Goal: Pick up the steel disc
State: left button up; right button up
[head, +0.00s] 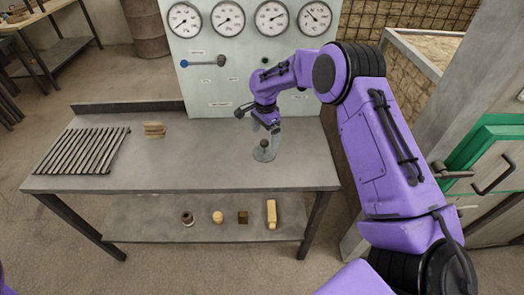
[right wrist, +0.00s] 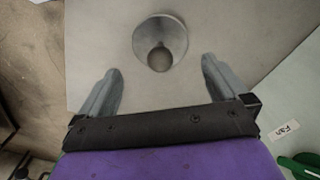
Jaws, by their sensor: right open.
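The steel disc (head: 264,154) lies flat on the grey bench top, right of the middle, with a raised round knob at its centre. It also shows in the right wrist view (right wrist: 174,31), ahead of the fingertips and between their lines. My right gripper (head: 266,127) is above the disc, pointing down, with its fingers apart and nothing between them. The open fingers also show in the right wrist view (right wrist: 161,72). The exact gap in height between fingertips and disc is hard to judge. My left gripper is not in view.
The bench (head: 200,173) has a slatted dark rack (head: 83,151) at its left and a small wooden block (head: 154,130) near the back. A gauge panel (head: 212,98) stands behind. Small objects lie on the lower shelf (head: 150,217). The bench middle is clear.

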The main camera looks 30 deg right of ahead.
aim_at(264, 141)
notch_tip(264, 141, down, 2)
jog(key=shift+d+f, duration=0.1)
notch_tip(264, 141, down, 5)
jog(key=shift+w+r+p, duration=0.1)
jog(key=shift+p, duration=0.9)
jog(key=c, duration=0.9)
jog(key=shift+c, duration=0.5)
